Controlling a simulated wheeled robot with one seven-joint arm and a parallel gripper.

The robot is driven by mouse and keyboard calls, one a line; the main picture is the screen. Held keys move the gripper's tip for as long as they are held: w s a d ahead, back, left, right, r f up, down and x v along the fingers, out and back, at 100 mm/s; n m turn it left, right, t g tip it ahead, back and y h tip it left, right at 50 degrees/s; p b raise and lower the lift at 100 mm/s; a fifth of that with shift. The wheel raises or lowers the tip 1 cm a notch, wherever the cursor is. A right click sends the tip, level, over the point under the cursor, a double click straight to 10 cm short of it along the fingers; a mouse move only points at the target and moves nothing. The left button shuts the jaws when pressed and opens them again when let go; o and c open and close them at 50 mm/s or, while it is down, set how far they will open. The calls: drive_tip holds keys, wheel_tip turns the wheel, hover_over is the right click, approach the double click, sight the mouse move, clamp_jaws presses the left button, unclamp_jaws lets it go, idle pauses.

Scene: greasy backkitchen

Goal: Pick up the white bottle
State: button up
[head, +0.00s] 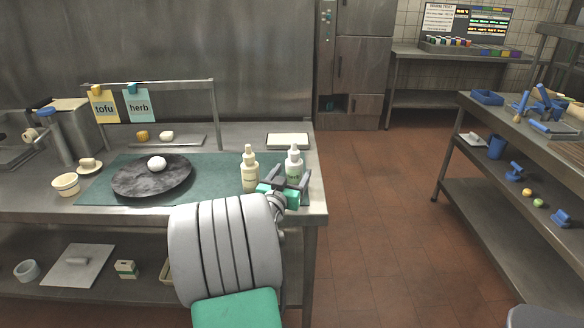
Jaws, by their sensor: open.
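The white bottle (294,161) stands upright on the right end of the steel counter, its lower part partly hidden by my gripper. My gripper (291,180) is open at the bottle, with its dark fingers in front of and beside the bottle's lower body. I cannot tell whether the fingers touch it. A cream bottle (250,168) of similar shape stands close by on the left, also upright. My arm covers the counter's front edge below the bottles.
A dark round stone plate (140,180) with a white ball (157,163) lies on the green mat (213,184). A white tray (288,141) lies behind the bottles. The red tiled floor to the right is clear.

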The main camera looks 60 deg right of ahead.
drive_tip(key=shift+w+d, duration=0.15)
drive_tip(key=shift+d, duration=0.5)
drive_tip(key=shift+a, duration=0.1)
drive_tip(key=shift+c, duration=0.2)
clamp_jaws()
